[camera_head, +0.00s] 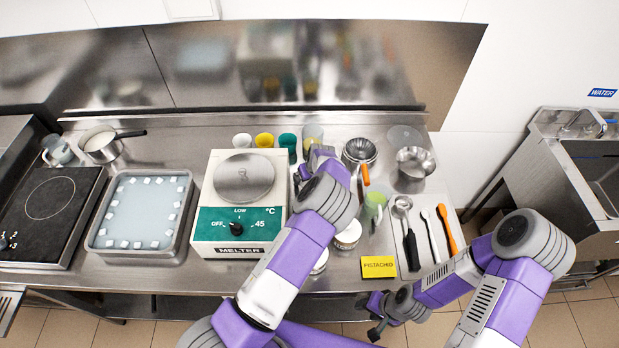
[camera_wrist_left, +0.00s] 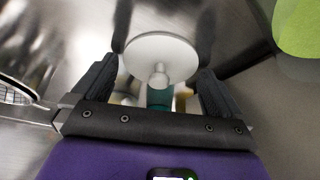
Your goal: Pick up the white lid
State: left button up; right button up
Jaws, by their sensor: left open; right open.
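The white lid (camera_wrist_left: 150,52) shows in the left wrist view as a round disc with a knob (camera_wrist_left: 158,75) facing the camera. My left gripper (camera_wrist_left: 160,66) is open, with its black fingers on either side of the lid's knob; I see no contact. In the head view my left gripper (camera_head: 303,168) is over the counter just right of the melter, largely hidden by its own wrist, and I cannot make out the lid there. My right gripper (camera_head: 378,318) is open and empty by the counter's front edge.
The melter (camera_head: 238,228) stands close left of my left gripper. Green, yellow and white cups (camera_head: 264,140) stand behind it. Steel bowls (camera_head: 359,152), a green cup (camera_head: 375,203), utensils (camera_head: 433,236) and a yellow pistachio label (camera_head: 378,267) are to the right. A tray of white cubes (camera_head: 184,228) is left.

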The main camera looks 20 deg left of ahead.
pick_arm(q)
jog(key=c, duration=0.8)
